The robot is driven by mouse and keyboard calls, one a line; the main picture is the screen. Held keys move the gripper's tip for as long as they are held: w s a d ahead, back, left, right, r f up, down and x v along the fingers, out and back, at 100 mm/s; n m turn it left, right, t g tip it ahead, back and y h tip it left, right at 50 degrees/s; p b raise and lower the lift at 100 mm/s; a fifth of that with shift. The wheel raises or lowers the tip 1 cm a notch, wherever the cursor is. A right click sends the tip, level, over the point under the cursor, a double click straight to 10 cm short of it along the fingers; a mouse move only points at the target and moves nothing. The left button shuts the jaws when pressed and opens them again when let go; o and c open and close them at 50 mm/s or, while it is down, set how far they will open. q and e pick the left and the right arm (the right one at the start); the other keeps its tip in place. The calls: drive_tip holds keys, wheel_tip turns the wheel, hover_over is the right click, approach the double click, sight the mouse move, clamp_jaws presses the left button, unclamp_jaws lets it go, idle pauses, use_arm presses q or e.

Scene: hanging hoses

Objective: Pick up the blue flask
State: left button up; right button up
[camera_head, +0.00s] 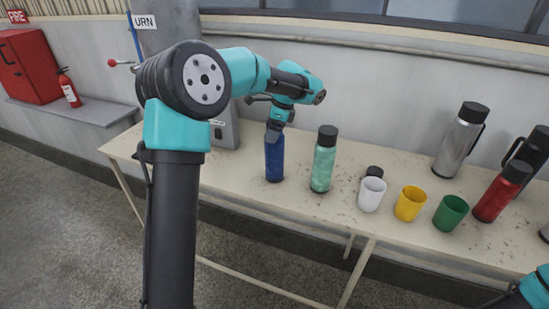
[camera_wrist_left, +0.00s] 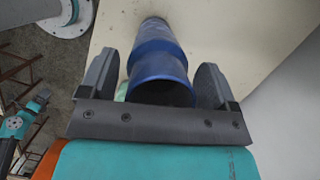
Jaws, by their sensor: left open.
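The blue flask (camera_head: 274,158) stands upright on the table, left of a mint green flask (camera_head: 323,160). My left gripper (camera_head: 275,129) is above it, with its fingers at the flask's top end. In the left wrist view the blue flask (camera_wrist_left: 158,62) lies between the two open fingers of the left gripper (camera_wrist_left: 157,82), with a gap showing on either side. The flask's near end is partly hidden by the gripper's bar. My right gripper is not in view; only a piece of my right arm shows at the lower right corner.
Beyond are a grey flask (camera_head: 460,142) and a red flask (camera_head: 501,194). A grey urn (camera_head: 226,128) stands close behind the blue flask's left. The table's (camera_head: 240,182) front edge is near.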

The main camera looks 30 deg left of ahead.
use_arm(q)
drive_tip(key=shift+c, duration=0.4)
drive_tip(key=c, duration=1.4)
